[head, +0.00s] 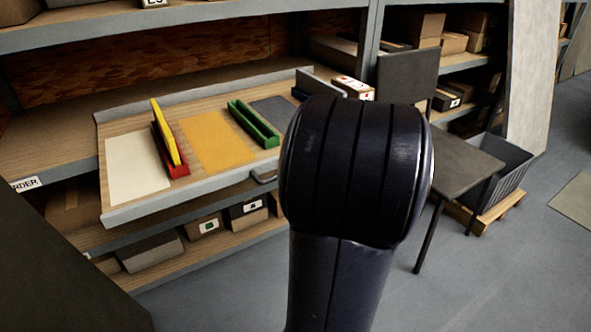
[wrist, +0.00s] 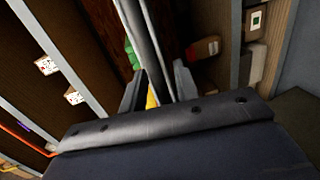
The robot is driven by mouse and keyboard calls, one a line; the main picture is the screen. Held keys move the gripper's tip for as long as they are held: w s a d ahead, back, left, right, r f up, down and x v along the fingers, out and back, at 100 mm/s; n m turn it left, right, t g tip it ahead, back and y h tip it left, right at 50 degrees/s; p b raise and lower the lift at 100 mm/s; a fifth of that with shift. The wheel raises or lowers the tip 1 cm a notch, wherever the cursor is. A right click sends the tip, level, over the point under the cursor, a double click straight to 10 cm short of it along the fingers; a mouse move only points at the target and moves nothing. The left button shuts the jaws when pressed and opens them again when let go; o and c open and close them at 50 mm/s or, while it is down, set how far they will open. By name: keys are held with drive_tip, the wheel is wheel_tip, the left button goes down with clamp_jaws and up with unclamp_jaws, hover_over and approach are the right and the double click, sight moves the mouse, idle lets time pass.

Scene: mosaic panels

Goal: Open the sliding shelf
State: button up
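The sliding shelf (head: 205,186) is a wooden board with a pale grey rim. In the head view it stands out past the front of the rack. A handle (head: 265,177) shows on its front edge, just left of my dark arm. On it are a white panel (head: 138,168), a yellow-orange panel (head: 218,140), a dark grey panel (head: 272,110), a red holder with a yellow piece (head: 166,132), and a green holder (head: 254,124). In the wrist view my gripper (wrist: 157,88) has its grey fingers apart, with a pale rim between them. Contact is unclear. The head view hides my gripper behind my arm.
Boxes (head: 204,224) stand on the lower rack shelf.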

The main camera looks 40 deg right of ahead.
drive_tip(key=shift+s+r, duration=0.1)
drive_tip(key=p+v, duration=0.3)
drive_tip(key=v, duration=0.7)
drive_tip(key=shift+s, duration=0.3)
drive_tip(key=shift+w, duration=0.15)
idle(0.4)
drive_tip(key=b+x, duration=0.3)
drive_tip(key=x, duration=0.7)
drive_tip(key=shift+w, duration=0.35)
